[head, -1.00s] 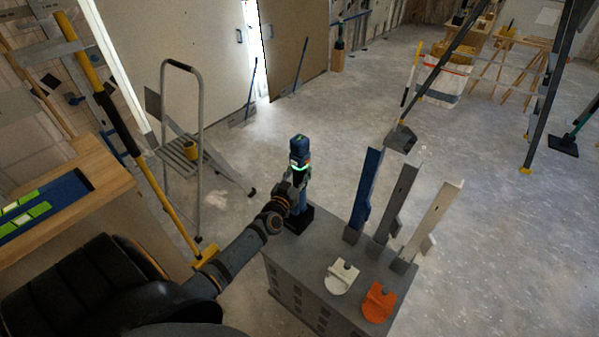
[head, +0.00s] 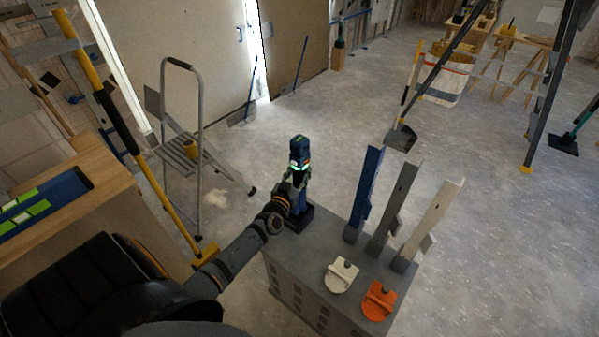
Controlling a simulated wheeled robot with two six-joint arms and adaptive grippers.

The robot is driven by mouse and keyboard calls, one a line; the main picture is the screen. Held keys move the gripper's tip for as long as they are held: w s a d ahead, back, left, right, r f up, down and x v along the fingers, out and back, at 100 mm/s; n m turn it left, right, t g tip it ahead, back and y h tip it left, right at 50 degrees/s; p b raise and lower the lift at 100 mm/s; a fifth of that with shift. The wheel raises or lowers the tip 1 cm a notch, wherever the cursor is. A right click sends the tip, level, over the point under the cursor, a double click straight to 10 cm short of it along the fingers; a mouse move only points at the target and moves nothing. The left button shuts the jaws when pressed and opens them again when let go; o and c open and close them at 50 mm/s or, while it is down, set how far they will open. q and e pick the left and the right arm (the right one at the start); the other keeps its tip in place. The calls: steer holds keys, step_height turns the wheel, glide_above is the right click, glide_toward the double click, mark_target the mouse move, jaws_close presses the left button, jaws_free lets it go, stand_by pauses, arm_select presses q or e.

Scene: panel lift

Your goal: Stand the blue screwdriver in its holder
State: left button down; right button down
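The blue screwdriver (head: 299,146) stands upright at the back left corner of a grey cabinet. Its blue top shows above my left gripper and a blue part shows below. A small dark holder (head: 298,224) is on the cabinet top directly under it. The screwdriver's lower end is at the holder, but I cannot tell how deep it sits. My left gripper (head: 298,181) reaches in from the lower left, and its fingers are closed around the screwdriver's middle. The fingers and wrist hide part of the tool. My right gripper is not in view.
The grey cabinet (head: 312,262) also carries upright blue (head: 364,190), dark grey (head: 392,208) and whitish (head: 428,225) pieces, plus a white suction-cup-like item (head: 341,275) and an orange one (head: 378,300). A stepladder (head: 199,130) stands behind left. Open floor lies behind the cabinet.

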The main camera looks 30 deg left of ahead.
mark_target(297, 185)
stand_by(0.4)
arm_select(q)
steer(key=shift+f+b, duration=0.9)
steer(key=shift+b, duration=0.05)
steer(key=shift+f, duration=0.2)
steer(key=shift+f+b, duration=0.9)
steer(key=shift+f, duration=0.15)
stand_by(0.6)
